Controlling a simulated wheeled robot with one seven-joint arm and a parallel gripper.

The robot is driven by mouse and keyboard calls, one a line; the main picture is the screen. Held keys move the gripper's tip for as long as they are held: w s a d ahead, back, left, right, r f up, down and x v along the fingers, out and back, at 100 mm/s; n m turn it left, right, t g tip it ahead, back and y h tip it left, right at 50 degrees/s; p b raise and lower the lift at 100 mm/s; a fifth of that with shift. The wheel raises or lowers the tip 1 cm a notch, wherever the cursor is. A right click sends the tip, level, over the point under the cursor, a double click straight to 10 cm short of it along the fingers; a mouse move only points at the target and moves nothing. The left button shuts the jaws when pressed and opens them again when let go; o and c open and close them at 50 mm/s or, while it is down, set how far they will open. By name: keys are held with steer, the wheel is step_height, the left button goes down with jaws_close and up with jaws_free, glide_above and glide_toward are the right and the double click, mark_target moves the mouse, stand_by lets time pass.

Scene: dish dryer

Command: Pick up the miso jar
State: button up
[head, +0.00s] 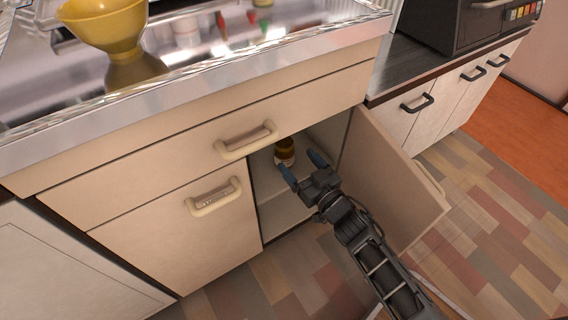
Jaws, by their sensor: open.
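The jar (285,147), brown on top with a pale lower part, stands upright inside the open lower cabinet, towards its back. I take it to be the miso jar; its upper edge is close under the cabinet's top opening. My gripper (302,166) is open at the cabinet's mouth, its two blue-grey fingers pointing inwards at the jar. One finger is just below the jar in the picture and the other is to its right. I cannot tell whether a finger touches it. Nothing is held.
The cabinet door (385,180) stands open to the right, close to my arm. A shelf (284,210) lies below the gripper. A drawer handle (246,140) juts out above left. A yellow bowl (107,25) is on the shiny counter (230,60). The floor in front is clear.

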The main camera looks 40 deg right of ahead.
mark_target(289, 150)
steer(key=w, duration=0.2)
steer(key=w+d+b, duration=0.1)
steer(key=w, duration=0.2)
steer(key=w+d+b, duration=0.1)
steer(key=w, duration=0.2)
steer(key=shift+f, duration=0.2)
steer(key=c, duration=1.3)
steer(key=shift+r, duration=0.1)
